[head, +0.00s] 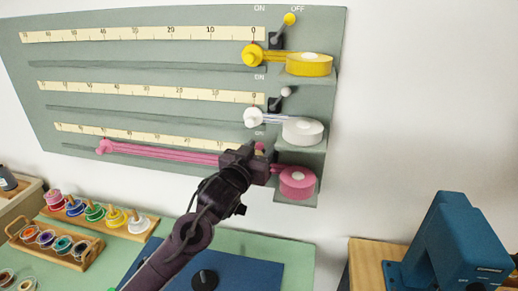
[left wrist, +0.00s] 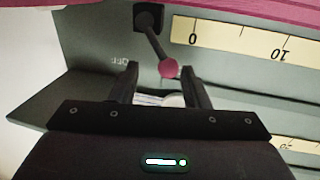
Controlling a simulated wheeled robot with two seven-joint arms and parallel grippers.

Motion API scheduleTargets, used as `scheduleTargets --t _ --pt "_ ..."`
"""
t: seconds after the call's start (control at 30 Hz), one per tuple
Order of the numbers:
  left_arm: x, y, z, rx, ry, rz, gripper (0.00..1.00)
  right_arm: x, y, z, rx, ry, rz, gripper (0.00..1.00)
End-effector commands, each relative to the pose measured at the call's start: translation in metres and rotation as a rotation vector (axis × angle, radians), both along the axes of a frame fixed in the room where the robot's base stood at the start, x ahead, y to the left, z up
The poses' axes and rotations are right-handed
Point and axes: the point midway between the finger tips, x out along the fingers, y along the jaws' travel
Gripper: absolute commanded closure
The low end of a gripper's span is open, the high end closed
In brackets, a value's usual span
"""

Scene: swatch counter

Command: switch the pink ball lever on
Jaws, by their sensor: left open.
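The pink ball lever (left wrist: 169,68) shows in the left wrist view, its dark stem rising from a black base. The stem leans away from the OFF lettering. In the head view its ball (head: 259,146) peeks out just under the ON lettering, mostly hidden by my gripper. My left gripper (head: 256,158) is at the bottom row of the board. In the left wrist view its fingers (left wrist: 161,82) are open, one on each side of the ball, with a gap visible; I cannot tell whether either touches it. My right gripper is not in view.
Above are the yellow ball lever (head: 289,19) and white ball lever (head: 286,91), both leaning right toward OFF. The pink ribbon roll (head: 298,182) sits right of my gripper. The pink ribbon (head: 170,153) runs left along the board. A blue machine (head: 455,245) stands at right.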

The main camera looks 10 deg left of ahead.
Motion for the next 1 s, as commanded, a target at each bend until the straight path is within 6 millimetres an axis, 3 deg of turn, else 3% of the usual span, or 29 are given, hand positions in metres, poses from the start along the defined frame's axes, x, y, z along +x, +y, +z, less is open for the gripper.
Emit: scheduleTargets --t 0.03,0.33,0.7,0.97,1.0 --pt "-0.0001 -0.0001 -0.0002 0.0 0.0 0.0 0.61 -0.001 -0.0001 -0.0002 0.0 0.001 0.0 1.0" --pt "-0.0004 -0.0005 -0.0006 0.0 0.001 -0.001 1.0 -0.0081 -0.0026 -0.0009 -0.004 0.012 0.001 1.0" --pt "-0.0007 0.0079 -0.0079 -0.208 0.003 -0.002 1.0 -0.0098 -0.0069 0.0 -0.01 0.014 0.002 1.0" --pt "-0.0006 0.0086 -0.0088 -0.213 0.004 -0.002 1.0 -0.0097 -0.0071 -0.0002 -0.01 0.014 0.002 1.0" --pt "-0.0006 0.0086 -0.0089 -0.212 0.004 -0.002 0.77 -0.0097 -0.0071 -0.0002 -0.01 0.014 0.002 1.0"
